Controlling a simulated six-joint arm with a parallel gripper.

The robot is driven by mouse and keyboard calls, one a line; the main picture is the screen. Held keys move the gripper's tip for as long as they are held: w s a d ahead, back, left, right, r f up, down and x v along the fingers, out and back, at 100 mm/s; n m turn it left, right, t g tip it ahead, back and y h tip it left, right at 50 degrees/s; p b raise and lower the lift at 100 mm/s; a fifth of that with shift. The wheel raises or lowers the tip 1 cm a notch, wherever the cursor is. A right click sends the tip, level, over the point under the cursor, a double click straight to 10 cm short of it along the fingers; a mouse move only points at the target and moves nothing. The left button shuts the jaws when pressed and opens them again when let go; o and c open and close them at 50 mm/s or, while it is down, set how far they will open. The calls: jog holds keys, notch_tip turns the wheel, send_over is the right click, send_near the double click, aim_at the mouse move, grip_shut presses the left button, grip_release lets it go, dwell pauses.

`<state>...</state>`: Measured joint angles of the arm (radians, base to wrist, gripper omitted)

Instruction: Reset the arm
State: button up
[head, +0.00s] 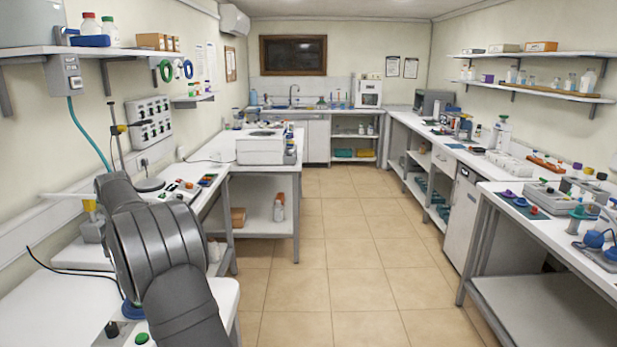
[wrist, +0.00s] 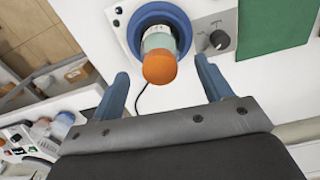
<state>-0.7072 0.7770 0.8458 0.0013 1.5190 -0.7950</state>
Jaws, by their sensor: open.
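My gripper (wrist: 160,88) shows in the wrist view with its two blue fingers spread wide apart. It is open. A bottle with an orange cap (wrist: 159,67) stands between and beyond the fingertips, apart from both. It sits in the round blue-rimmed well of a white device (wrist: 119,22). In the head view my grey arm fills the lower left and the gripper cannot be made out there.
A grey panel with a black knob (wrist: 218,39) adjoins the device, and a green mat (wrist: 272,25) lies to its right. In the head view, benches line both walls, with a white box (head: 260,151) on the left one. The tiled floor (head: 345,235) between them is clear.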

jog(key=shift+f, duration=1.65)
notch_tip(320, 180, up, 11)
jog(key=shift+r, duration=0.1)
notch_tip(320, 180, down, 12)
jog(key=shift+r, duration=0.2)
notch_tip(320, 180, up, 4)
jog(key=shift+r, duration=0.1)
jog(key=w+d+r, duration=0.2)
jog(key=d+r, duration=0.5)
jog(key=d, duration=0.4)
jog(key=s+a+f, duration=0.3)
jog(key=s+a, duration=0.2)
jog(key=s, duration=0.8)
jog(key=s+a+f, duration=0.3)
jog(key=s+a, duration=0.2)
jog(key=s, duration=0.8)
jog(key=s+a+f, duration=0.3)
jog(key=s+a, duration=0.2)
jog(key=s, duration=0.8)
jog(key=shift+s+f, duration=0.15)
jog(key=shift+f, duration=0.25)
